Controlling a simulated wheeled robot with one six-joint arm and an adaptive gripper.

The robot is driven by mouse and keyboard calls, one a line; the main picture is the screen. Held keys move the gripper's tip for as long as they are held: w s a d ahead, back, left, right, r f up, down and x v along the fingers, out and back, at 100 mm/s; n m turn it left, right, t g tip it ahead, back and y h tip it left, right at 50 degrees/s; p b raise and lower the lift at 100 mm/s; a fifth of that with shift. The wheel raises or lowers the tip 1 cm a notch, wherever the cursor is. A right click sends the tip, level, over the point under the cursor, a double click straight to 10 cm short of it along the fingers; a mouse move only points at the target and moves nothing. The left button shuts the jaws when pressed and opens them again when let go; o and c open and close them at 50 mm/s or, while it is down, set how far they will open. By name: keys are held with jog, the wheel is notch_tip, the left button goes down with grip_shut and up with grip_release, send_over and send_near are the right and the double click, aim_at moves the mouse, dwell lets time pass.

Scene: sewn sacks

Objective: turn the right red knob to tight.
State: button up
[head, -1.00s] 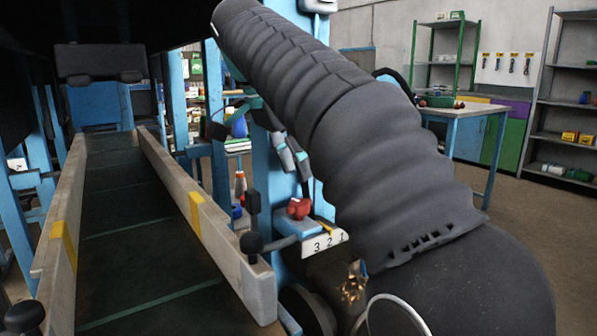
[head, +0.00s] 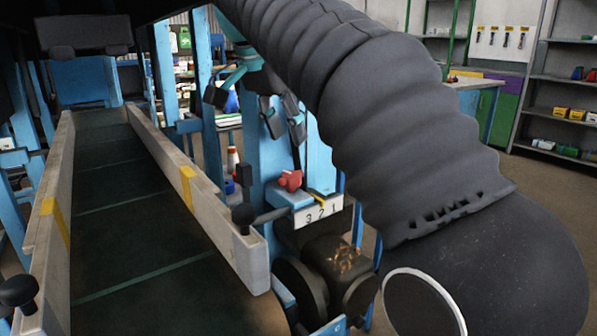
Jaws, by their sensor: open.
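One red knob (head: 290,180) shows in the head view, on a blue bracket at the right side of the conveyor. I cannot read the exact setting. My gripper (head: 252,112), with dark fingers and teal links, is open above the knob and apart from it in the picture. Its depth relative to the knob is hard to tell. My arm hides part of the area to the right.
The conveyor belt (head: 150,250) runs between two pale side rails with yellow marks. Blue posts stand behind the gripper. Shelves (head: 560,100) are at the far right, beyond open floor.

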aim_at(300, 170)
jog(key=b+x, duration=0.2)
jog(key=x, duration=0.6)
jog(key=shift+f, duration=0.3)
grip_shut()
